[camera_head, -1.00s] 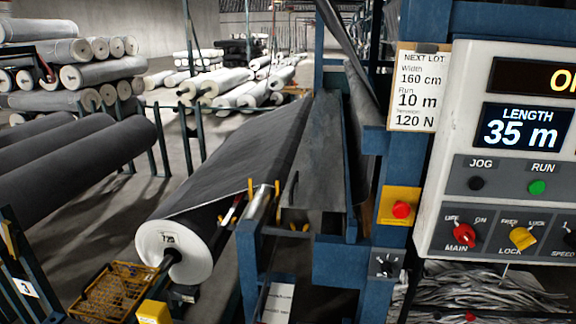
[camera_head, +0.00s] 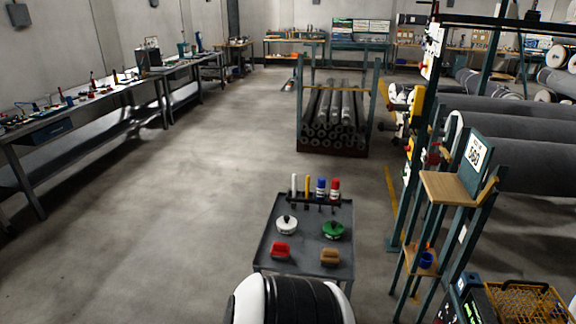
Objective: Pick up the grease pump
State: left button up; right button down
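I cannot pick out a grease pump for certain in this view. The workbench (camera_head: 75,113) along the left wall carries many small tools, too small to tell apart. A dark cart (camera_head: 309,254) stands low in the middle. On it are a white round item (camera_head: 287,225), a green round item (camera_head: 333,230), a red item (camera_head: 281,250) and a brown item (camera_head: 330,256). At its back edge stand slim white and yellow pieces, a blue bottle (camera_head: 321,187) and a red bottle (camera_head: 335,188). Neither gripper is in view.
A rack of dark tubes (camera_head: 336,118) stands beyond the cart. Green frames with a wooden shelf (camera_head: 451,189) and large grey rolls (camera_head: 530,129) fill the right. A yellow basket (camera_head: 525,303) is at lower right. The floor (camera_head: 190,205) between bench and cart is clear.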

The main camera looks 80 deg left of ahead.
aim_at(335, 184)
jog(key=u, duration=2.4)
jog(key=z, duration=1.85)
jog(key=i+j+z, duration=0.15)
jog(key=j, duration=0.15)
jog(key=i+j+z, duration=0.15)
jog(key=j, duration=0.15)
jog(key=i+j+z, duration=0.1)
jog(key=j, duration=0.2)
jog(key=i+j+z, duration=0.15)
jog(key=j, duration=0.2)
jog(key=u, duration=2.45)
jog(key=j, duration=0.1)
